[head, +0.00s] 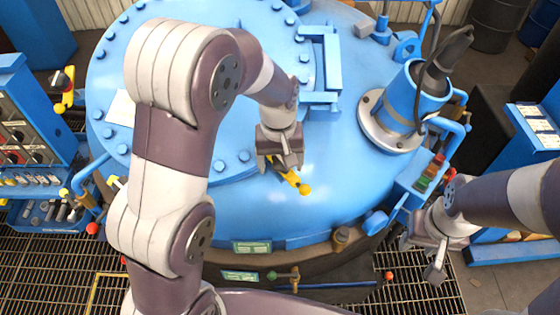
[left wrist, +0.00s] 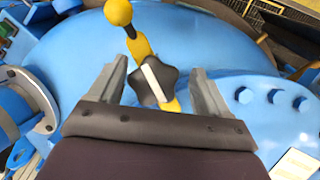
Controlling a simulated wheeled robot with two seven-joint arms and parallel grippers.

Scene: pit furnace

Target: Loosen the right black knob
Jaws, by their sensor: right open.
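A black star-shaped knob (left wrist: 152,86) with a white bar across its top sits on a yellow handle (left wrist: 141,47) that ends in a yellow ball. In the left wrist view the knob lies between the two fingers of my left gripper (left wrist: 160,88), with gaps on both sides. In the head view my left gripper (head: 281,166) is over the blue lid, and the yellow ball (head: 304,189) shows beside it. The knob is mostly hidden there. My right gripper (head: 421,257) is open and empty, low at the right.
The blue furnace lid (head: 270,205) is ringed with bolts. A blue cylinder (head: 404,100) stands on its right side. A control cabinet (head: 28,125) is at the left, and another blue console (head: 535,125) is at the right. Floor grating (head: 50,265) lies in front.

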